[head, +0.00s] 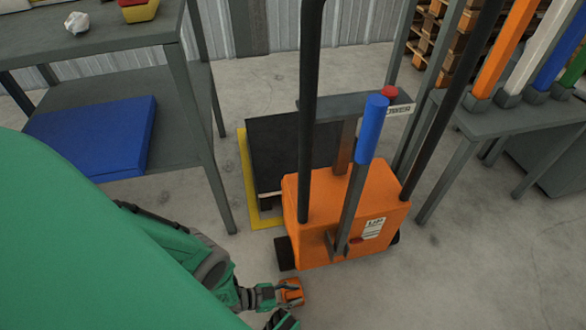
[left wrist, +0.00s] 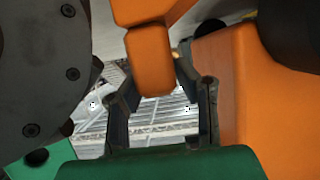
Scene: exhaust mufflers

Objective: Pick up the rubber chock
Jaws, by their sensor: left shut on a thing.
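The orange rubber chock (head: 291,291) is in my left gripper (head: 280,293), low in front of the orange lift truck. In the left wrist view the two dark fingers of my left gripper (left wrist: 165,80) stand on either side of the orange chock (left wrist: 150,62) and are shut on it. The upper part of the chock runs out of the top of that view. From these views I cannot tell whether the chock touches the floor. My right gripper is not in view.
The orange lift truck (head: 345,215) stands close beyond my left gripper; its body (left wrist: 275,85) fills the right of the wrist view. A dark platform (head: 290,150) lies behind it. A grey bench (head: 195,135) stands left, a rack table (head: 520,120) right. Floor is clear lower right.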

